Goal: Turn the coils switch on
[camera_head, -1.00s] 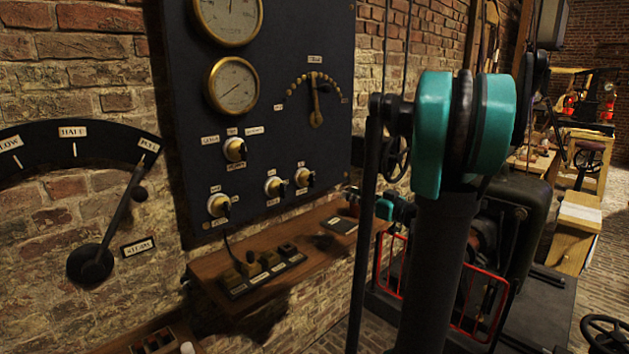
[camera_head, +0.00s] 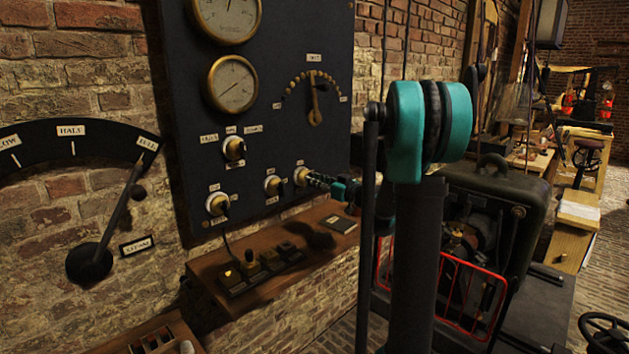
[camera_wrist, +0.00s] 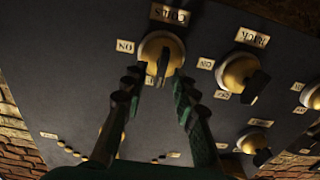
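The coils switch (camera_head: 301,176) is the rightmost knob of the lower row on the dark panel. In the wrist view the coils switch (camera_wrist: 152,44) has a brass and white round base with a narrow lever. Its "COILS" label (camera_wrist: 170,14) appears upside down, with an "ON" label (camera_wrist: 125,46) to its left. My gripper (camera_wrist: 156,79) is at the switch, its two ridged fingers on either side of the lever with a gap between them. In the head view my gripper (camera_head: 317,179) reaches the knob from the right; its fingers are small there.
Other knobs (camera_head: 272,186) sit close by on the panel (camera_head: 290,110). A lever dial (camera_head: 313,100) and two gauges are above. A wooden shelf (camera_head: 215,265) with small devices juts out below. A dark machine with a red frame (camera_head: 470,290) stands to the right.

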